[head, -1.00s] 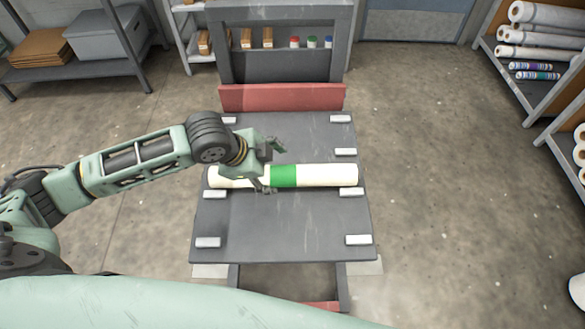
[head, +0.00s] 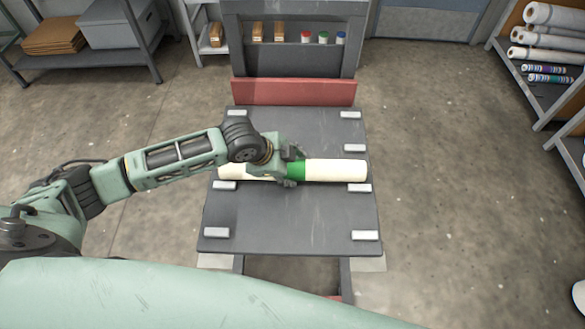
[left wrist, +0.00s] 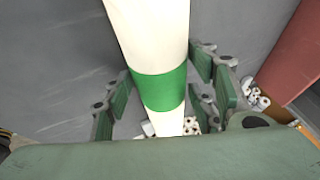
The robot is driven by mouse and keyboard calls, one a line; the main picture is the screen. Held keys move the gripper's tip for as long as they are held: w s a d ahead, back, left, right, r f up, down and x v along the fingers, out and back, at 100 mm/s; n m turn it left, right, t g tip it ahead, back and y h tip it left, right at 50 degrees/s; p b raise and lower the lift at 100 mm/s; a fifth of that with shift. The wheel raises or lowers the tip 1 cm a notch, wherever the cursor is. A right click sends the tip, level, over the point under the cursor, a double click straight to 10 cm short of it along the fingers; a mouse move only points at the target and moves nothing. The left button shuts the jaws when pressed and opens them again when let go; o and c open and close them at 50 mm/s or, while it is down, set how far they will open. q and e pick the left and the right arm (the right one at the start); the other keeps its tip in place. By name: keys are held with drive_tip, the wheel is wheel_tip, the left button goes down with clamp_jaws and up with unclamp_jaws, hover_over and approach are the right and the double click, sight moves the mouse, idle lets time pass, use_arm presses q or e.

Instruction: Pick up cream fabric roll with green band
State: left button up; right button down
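The cream fabric roll with green band (head: 338,171) lies crosswise on the dark grey plate (head: 290,222) of the press. My left gripper (head: 294,168) is at the green band, with one finger on the far side of the roll and one on the near side. It covers part of the roll left of the band. In the left wrist view the roll (left wrist: 150,35) runs between the two open fingers (left wrist: 160,88), with a small gap visible beside it. The roll still rests on the plate. My right gripper is not in view.
White blocks (head: 365,236) sit along both sides of the plate. A red bar (head: 294,91) and the dark press frame (head: 290,62) stand behind it. A rack of rolls (head: 548,52) is at the right.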

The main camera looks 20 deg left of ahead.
use_arm(q)
drive_tip(key=c, duration=0.9)
drive_tip(key=shift+c, duration=0.7)
drive_tip(key=shift+r, duration=0.1)
